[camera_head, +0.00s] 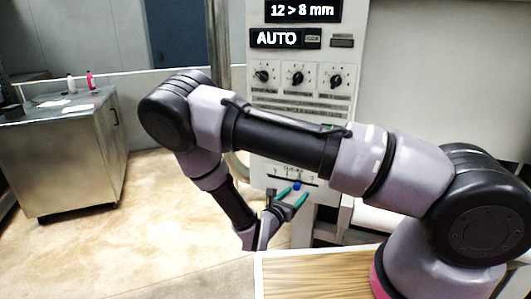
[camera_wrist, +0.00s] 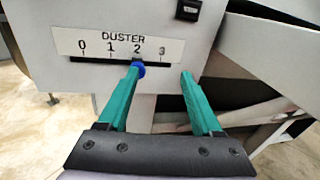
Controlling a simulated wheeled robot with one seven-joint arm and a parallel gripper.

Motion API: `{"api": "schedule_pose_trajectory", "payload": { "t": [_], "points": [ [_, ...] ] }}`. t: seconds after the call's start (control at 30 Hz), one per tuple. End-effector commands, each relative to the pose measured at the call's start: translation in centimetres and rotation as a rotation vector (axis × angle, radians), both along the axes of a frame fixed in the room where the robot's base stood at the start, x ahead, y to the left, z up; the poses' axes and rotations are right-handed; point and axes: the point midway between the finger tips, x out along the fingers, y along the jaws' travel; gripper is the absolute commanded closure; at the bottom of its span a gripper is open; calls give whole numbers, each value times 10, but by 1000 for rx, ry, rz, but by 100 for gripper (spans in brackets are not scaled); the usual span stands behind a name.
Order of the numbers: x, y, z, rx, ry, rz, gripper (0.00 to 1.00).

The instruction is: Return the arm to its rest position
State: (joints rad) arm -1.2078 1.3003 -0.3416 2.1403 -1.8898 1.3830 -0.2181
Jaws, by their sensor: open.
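My gripper (camera_head: 291,196) is in front of the lower part of the machine's control panel (camera_head: 300,110). Its two teal fingers are spread apart with nothing held between them; in the wrist view my gripper (camera_wrist: 160,92) points at the duster scale (camera_wrist: 117,45), marked 0 to 3. A blue slider knob (camera_wrist: 138,69) sits on the dark slot near the 2, right at the left finger's tip. I cannot tell whether they touch. The knob also shows in the head view (camera_head: 297,186). My arm is stretched out across the panel with its elbow at the left.
The panel carries three dials (camera_head: 298,75) and displays reading "12 > 8 mm" and "AUTO" (camera_head: 285,38). A metal cabinet (camera_head: 65,160) with small bottles stands at the left. A wooden surface (camera_head: 315,275) lies below my arm. The floor at left is clear.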

Motion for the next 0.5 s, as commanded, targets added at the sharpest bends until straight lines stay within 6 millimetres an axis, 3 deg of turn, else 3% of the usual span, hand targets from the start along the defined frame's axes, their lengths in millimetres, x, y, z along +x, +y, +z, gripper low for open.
{"api": "schedule_pose_trajectory", "payload": {
  "t": [0.1, 0.5],
  "points": [
    [-1, -24, 40, 170, -52, -209, 34],
    [-41, -91, 144, 739, -243, -874, 34]
  ]
}}
